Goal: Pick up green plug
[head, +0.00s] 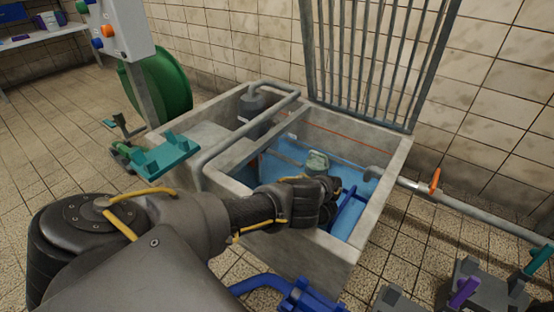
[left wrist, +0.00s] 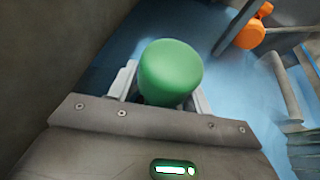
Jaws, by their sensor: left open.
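The green plug (left wrist: 171,70) shows in the left wrist view as a smooth, rounded green cylinder. It stands between the two pale fingers of my left gripper (left wrist: 160,92), which are open on either side of it. Whether either finger touches it I cannot tell. In the head view my left gripper (head: 322,198) reaches over the near wall into the concrete basin (head: 280,245), and its fingertips are hidden. A pale green item (head: 317,160) shows just beyond the hand; I cannot tell whether it is the plug. My right gripper is not in view.
The basin holds blue water (head: 340,175) and a blue pipe (head: 350,208). A raised grating (head: 365,60) stands behind it. A grey pipe with an orange handle (head: 435,181) runs out right. An orange part (left wrist: 250,33) is near my left gripper. A green reel (head: 165,85) stands left.

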